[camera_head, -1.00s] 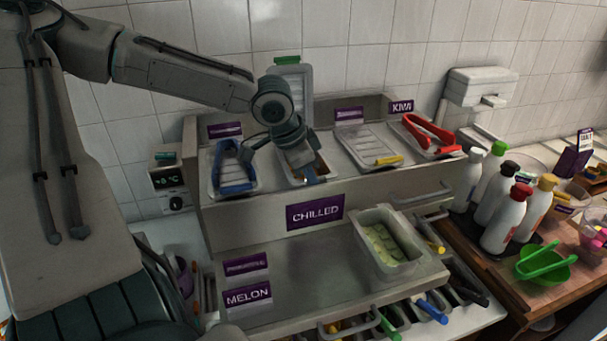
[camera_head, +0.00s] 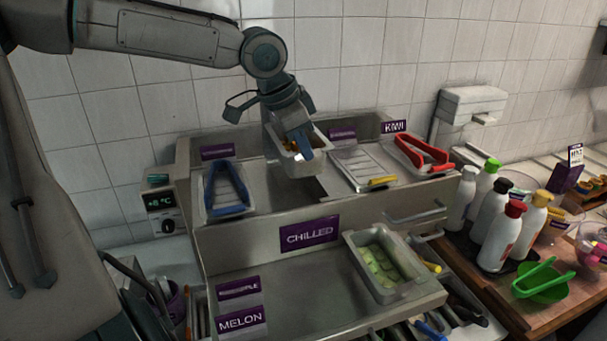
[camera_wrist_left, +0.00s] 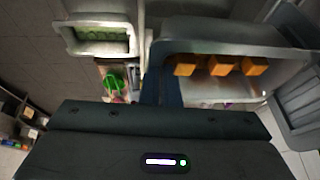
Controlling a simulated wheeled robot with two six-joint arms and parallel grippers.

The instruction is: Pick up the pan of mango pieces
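My left gripper (camera_head: 297,145) is shut on the wall of the pan of mango pieces (camera_head: 303,167). The pan is a small pale container and hangs above the back row of the chilled counter, over an empty well. In the left wrist view the pan (camera_wrist_left: 225,47) shows at the upper right with several orange mango cubes (camera_wrist_left: 217,66) in it. A finger of the left gripper (camera_wrist_left: 161,88) reaches to the pan's left side there. My right gripper is in neither view.
Blue tongs (camera_head: 227,187) lie on a closed pan at left; red tongs (camera_head: 420,155) lie at right. A closed lid (camera_head: 355,163) is between well and red tongs. A pan of green pieces (camera_head: 382,262) sits in front. Bottles (camera_head: 500,235) stand on the right.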

